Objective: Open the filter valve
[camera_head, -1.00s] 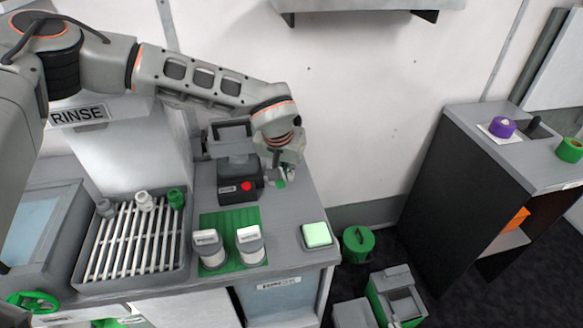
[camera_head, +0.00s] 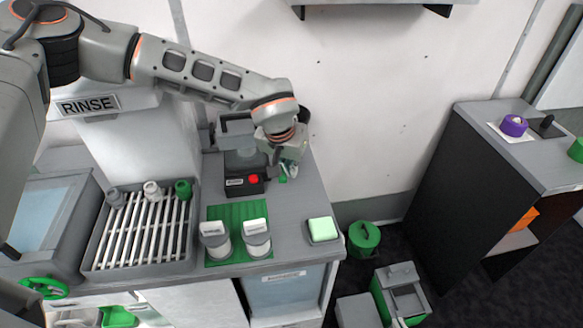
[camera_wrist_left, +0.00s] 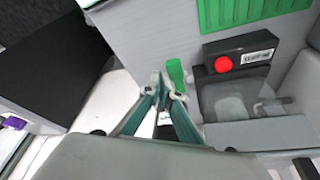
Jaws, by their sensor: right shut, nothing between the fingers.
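A small green lever-like part (camera_head: 283,179), perhaps the filter valve's handle, sits on the grey counter to the right of the black box with the red button. It also shows in the left wrist view (camera_wrist_left: 175,72), upright in the picture, right at the fingertips. My left gripper (camera_head: 290,172) reaches down beside this green part. In the left wrist view its two fingers (camera_wrist_left: 166,92) slope together and their tips are close to each other. Whether they grip the green part cannot be told. My right gripper is not in view.
The black box (camera_head: 244,182) with a red button stands close left of the gripper. Two white-topped bottles (camera_head: 256,240), a green button pad (camera_head: 322,229) and a slatted tray (camera_head: 142,232) are on the counter. A green handwheel (camera_head: 45,288) is at lower left.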

